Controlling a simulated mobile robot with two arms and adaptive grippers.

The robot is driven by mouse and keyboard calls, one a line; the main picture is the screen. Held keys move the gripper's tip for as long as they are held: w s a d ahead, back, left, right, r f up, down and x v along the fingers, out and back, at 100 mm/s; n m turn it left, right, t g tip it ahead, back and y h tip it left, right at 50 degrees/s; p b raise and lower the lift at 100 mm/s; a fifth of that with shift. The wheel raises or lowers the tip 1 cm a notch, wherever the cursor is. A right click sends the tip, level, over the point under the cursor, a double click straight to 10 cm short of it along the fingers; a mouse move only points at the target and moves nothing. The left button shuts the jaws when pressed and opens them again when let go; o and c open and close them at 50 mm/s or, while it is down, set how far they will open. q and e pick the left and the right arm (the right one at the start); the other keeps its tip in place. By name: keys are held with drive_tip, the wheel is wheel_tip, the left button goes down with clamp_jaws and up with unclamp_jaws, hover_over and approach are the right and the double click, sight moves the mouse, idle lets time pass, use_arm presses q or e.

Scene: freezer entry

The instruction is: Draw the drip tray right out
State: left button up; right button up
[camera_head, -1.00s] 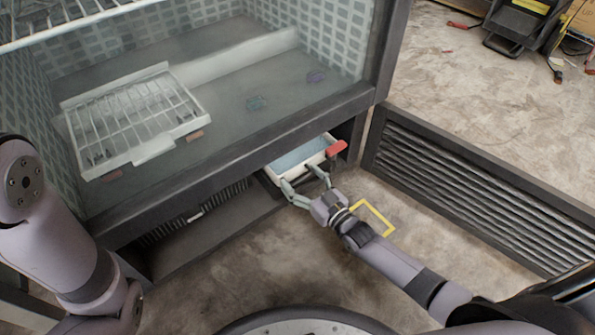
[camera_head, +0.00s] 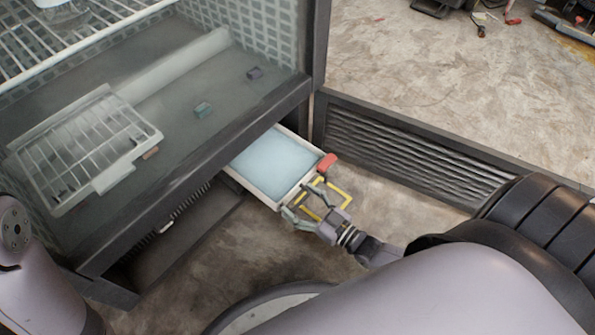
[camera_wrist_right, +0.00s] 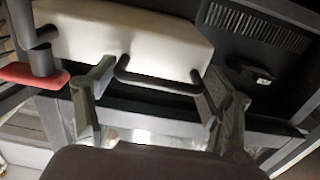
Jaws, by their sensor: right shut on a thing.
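The drip tray (camera_head: 272,166) is a white, shallow tray with a pale blue surface inside. It sticks partly out from under the freezer cabinet in the head view, its back end still hidden beneath the cabinet. A red piece (camera_head: 327,163) is at its front right corner. In the right wrist view the tray's white front (camera_wrist_right: 120,38) carries a dark bar handle (camera_wrist_right: 158,82). My right gripper (camera_head: 303,207) is at the tray's front, its fingers (camera_wrist_right: 150,95) around the handle and shut on it. My left gripper is out of view; only part of my left arm shows at the left.
The cabinet's lower sill (camera_head: 190,180) runs above the tray. A louvred panel (camera_head: 415,150) stands on the floor to the right. A yellow outline (camera_head: 338,190) is on the floor by the gripper. A wire rack (camera_head: 85,150) lies inside the cabinet.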

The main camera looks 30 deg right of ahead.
drive_tip(key=shift+a, duration=0.15)
drive_tip(key=o, duration=1.7)
drive_tip(key=shift+s+a, duration=0.1)
drive_tip(key=v, duration=1.2)
